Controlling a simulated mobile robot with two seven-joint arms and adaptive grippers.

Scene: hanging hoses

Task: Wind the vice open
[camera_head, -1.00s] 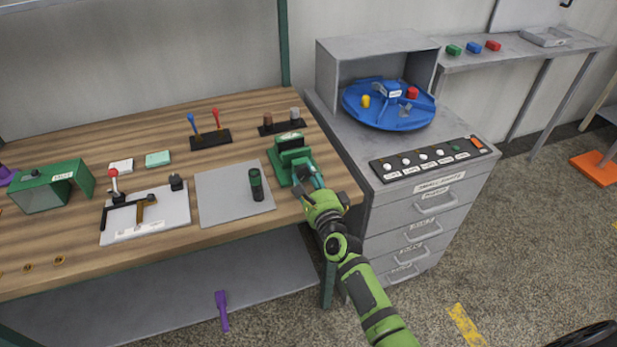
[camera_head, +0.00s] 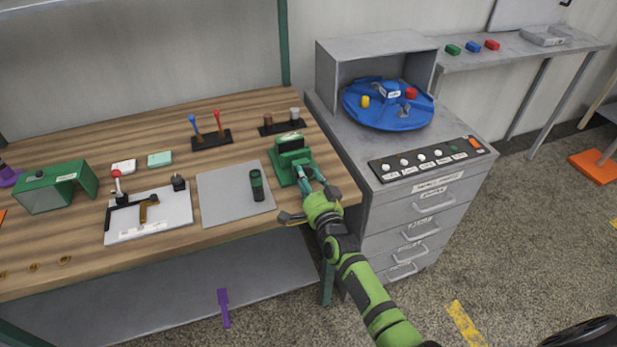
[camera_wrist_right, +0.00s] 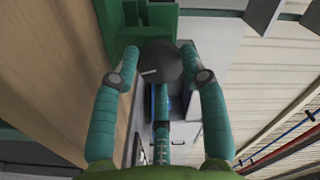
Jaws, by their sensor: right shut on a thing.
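The green vice (camera_head: 291,158) stands at the right front corner of the wooden workbench; its jaw opening is hard to make out. My right gripper (camera_head: 309,180) reaches it from the front, at the handle side. In the right wrist view, the gripper's teal fingers are closed around a dark round knob (camera_wrist_right: 160,66) with a pale mark, in front of the green vice body (camera_wrist_right: 150,22). One finger is on each side of the knob and a third is below it. The fingers partly hide the knob in the head view. My left gripper is not in view.
A grey drawer cabinet (camera_head: 425,215) stands close to the right of the vice, with a blue turntable (camera_head: 385,115) on top. A grey mat (camera_head: 225,205) with a dark green cylinder (camera_head: 257,185) lies left of the vice. The bench front edge is under my right arm.

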